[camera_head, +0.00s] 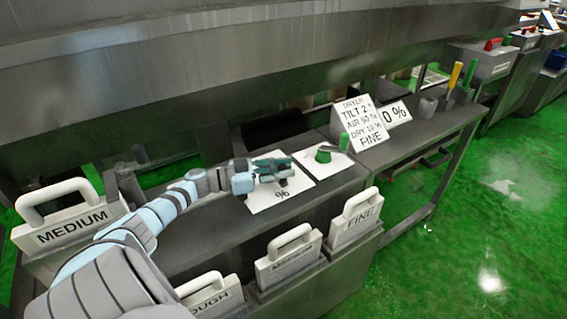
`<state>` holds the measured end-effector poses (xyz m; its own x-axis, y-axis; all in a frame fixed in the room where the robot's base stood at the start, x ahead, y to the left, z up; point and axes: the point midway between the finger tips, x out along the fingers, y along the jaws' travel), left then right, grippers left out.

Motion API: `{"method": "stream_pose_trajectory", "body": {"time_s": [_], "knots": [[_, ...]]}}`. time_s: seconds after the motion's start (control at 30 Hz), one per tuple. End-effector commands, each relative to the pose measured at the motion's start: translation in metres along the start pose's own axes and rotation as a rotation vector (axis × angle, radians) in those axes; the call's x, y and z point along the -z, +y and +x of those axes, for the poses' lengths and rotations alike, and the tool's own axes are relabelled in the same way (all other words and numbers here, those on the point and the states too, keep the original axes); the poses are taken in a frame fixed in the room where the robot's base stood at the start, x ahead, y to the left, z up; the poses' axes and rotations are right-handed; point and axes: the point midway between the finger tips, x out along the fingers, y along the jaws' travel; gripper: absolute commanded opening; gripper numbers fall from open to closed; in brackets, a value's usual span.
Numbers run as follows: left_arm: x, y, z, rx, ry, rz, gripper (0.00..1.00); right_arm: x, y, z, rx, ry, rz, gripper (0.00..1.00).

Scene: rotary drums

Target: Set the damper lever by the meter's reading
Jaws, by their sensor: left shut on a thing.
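My left gripper (272,168) reaches in from the left over a white plate marked "%" (268,197). It is shut on a small part above this plate, apparently the damper lever, which the fingers mostly hide. A second white plate just to the right carries a green lever (323,155), with a green upright piece (343,142) beside it. A white display that reads "0 %" (395,114), which looks like the meter, stands behind a card (362,122) with lines for tilt, air and dry and the word "FINE". My right gripper is not in view.
White handled plates marked "MEDIUM" (72,226), "FINE" (355,222) and a partly hidden "ROUGH" (210,295) stand in slots around the metal bench. Yellow and green handles (454,77) rise at the bench's far right end. Green floor lies open at right.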

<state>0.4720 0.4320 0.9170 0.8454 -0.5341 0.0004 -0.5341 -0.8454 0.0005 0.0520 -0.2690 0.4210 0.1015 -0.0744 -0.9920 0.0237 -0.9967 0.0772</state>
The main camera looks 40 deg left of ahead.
Motion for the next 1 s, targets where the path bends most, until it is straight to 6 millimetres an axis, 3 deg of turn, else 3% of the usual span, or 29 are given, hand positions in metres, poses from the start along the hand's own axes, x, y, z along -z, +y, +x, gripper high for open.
{"method": "stream_pose_trajectory", "body": {"time_s": [0.13, 0.17, 0.3, 0.77, 1.0], "knots": [[0.0, 0.0, 0.0, 0.002, -0.001, 0.0, 0.0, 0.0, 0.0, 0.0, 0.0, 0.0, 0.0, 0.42], [0.0, 0.0, 0.0, 0.002, -0.001, 0.0, 0.24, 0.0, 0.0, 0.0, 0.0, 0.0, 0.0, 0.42], [0.0, 0.0, 0.0, 0.002, -0.001, 0.0, 0.42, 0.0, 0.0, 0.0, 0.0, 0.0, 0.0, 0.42], [0.0, 0.0, 0.0, 0.004, 0.0, 0.0, 0.42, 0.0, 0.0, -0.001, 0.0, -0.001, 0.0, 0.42], [0.005, -0.002, 0.008, 0.084, 0.005, -0.002, 0.42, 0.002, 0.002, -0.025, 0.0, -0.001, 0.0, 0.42]]}}
